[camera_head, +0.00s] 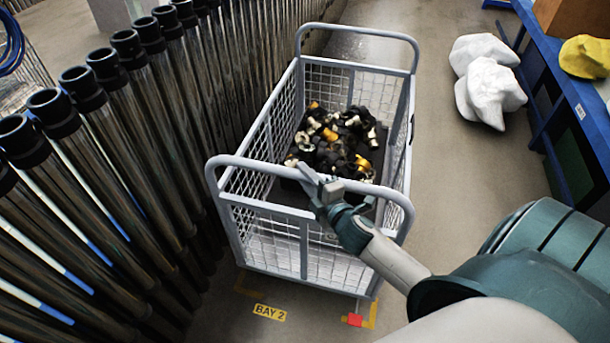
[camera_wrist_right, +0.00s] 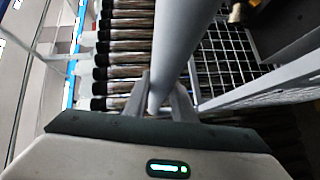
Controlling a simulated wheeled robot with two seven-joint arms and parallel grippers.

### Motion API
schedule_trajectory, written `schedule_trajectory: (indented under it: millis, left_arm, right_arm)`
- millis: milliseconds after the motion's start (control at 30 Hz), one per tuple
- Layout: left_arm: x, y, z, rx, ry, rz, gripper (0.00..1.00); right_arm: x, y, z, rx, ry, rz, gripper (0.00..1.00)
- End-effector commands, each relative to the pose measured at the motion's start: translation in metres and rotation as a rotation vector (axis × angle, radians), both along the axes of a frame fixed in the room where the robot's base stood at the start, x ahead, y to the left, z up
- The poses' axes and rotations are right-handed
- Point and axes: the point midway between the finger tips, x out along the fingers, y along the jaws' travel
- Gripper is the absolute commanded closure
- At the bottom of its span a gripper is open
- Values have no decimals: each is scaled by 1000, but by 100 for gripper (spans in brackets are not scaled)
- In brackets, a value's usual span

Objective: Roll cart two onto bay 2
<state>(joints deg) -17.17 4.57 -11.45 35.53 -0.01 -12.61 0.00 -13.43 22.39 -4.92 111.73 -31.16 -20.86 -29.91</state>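The grey wire-mesh cart (camera_head: 305,235) stands between a row of upright tubes and a blue bench. Its near handle (camera_head: 240,161) faces me. My right gripper (camera_head: 322,187) is at this handle; in the right wrist view the fingers (camera_wrist_right: 163,100) lie on both sides of the grey handle bar (camera_wrist_right: 182,40) and appear shut on it. A yellow "BAY 2" floor label (camera_head: 270,312) and yellow corner marks (camera_head: 245,288) show just in front of the cart's near end. The cart covers the rest of the bay floor. No cart number is legible. My left gripper is not in view.
Dark fittings with brass and yellow parts (camera_head: 340,140) lie in the cart. Dark-capped tubes (camera_head: 110,110) stand close along its left side. White lumpy sacks (camera_head: 488,90) lie on the floor at right, by the blue bench (camera_head: 570,90). Floor between cart and sacks is clear.

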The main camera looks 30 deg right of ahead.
Motion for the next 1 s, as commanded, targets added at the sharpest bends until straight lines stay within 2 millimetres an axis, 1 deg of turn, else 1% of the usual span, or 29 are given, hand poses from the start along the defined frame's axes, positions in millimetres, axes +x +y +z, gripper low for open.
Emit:
schedule_trajectory:
  millis: [33,67,200,400,633,667,700,733,1000]
  left_arm:
    - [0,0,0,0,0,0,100]
    - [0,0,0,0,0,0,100]
    - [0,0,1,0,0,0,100]
    - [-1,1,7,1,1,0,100]
    - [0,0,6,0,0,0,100]
    - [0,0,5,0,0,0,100]
    - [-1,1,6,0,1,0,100]
    - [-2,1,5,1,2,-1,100]
    - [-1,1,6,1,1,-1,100]
  right_arm:
    - [0,0,-1,0,1,0,97]
    - [0,0,-1,0,1,0,100]
    - [-1,1,0,1,2,0,100]
    - [-11,13,-1,3,4,1,100]
    - [-11,13,-2,3,5,2,100]
    - [-11,13,-2,3,5,1,72]
    - [-11,13,-2,1,4,1,62]
    - [-11,12,-2,1,4,1,58]
    - [-10,12,-1,0,2,0,58]
